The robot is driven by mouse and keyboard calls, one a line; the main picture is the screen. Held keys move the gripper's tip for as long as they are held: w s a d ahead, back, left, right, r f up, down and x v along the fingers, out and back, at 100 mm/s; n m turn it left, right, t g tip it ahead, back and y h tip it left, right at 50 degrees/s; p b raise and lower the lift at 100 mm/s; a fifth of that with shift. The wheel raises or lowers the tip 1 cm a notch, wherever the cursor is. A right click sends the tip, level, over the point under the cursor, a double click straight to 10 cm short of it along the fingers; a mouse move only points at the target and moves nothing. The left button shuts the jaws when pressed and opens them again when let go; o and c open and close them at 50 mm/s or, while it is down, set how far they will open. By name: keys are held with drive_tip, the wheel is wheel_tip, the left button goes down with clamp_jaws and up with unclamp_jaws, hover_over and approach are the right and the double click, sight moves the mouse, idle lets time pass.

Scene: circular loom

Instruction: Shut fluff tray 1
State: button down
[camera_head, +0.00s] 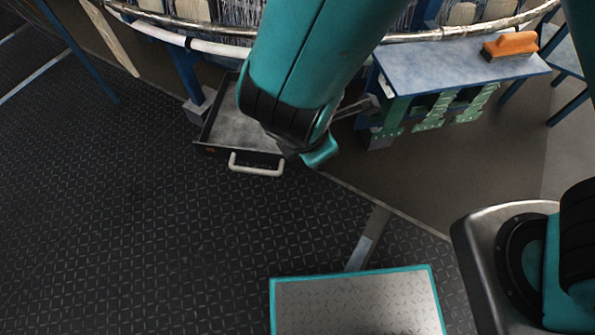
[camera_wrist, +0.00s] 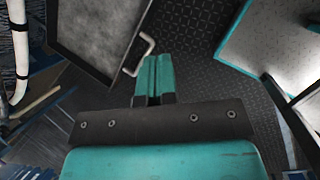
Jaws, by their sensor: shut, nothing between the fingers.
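A black tray with a grey floor, the only tray in view, stands pulled out under the loom; its front wall (camera_head: 215,150) faces the open floor. I take it as fluff tray 1; no label is readable. Its pale handle (camera_head: 257,168) sticks out from the front. My gripper (camera_head: 320,153) is just right of the handle and partly hides the tray's right side. In the wrist view my gripper (camera_wrist: 154,75) is shut and empty, close beside the handle (camera_wrist: 143,54) and apart from it as far as I can tell. The tray (camera_wrist: 128,45) lies at upper left there.
A blue-topped bench (camera_head: 440,68) with green brackets stands right of the tray, with an orange-backed brush (camera_head: 510,45) on it. The loom's ring rail (camera_head: 215,47) runs above the tray. A teal-edged step platform (camera_head: 355,305) is on the floor in front. The dark floor at left is clear.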

drive_tip(key=s+a+f+n+t+b, duration=0.1)
drive_tip(key=a+f+n+t+b, duration=0.15)
drive_tip(key=f+n, duration=0.4)
drive_tip(key=s+a+f+n+t+b, duration=0.1)
drive_tip(key=a+f+n+t+b, duration=0.2)
drive_tip(key=f, duration=0.6)
drive_tip(key=b, duration=0.4)
approach(300, 158)
drive_tip(key=shift+n+g, duration=0.25)
drive_tip(key=shift+g, duration=0.2)
drive_tip(key=x, duration=0.6)
drive_tip(key=shift+s+f, duration=0.1)
drive_tip(key=shift+s, duration=0.05)
drive_tip(key=shift+w+y, duration=0.3)
drive_tip(key=shift+w, duration=0.3)
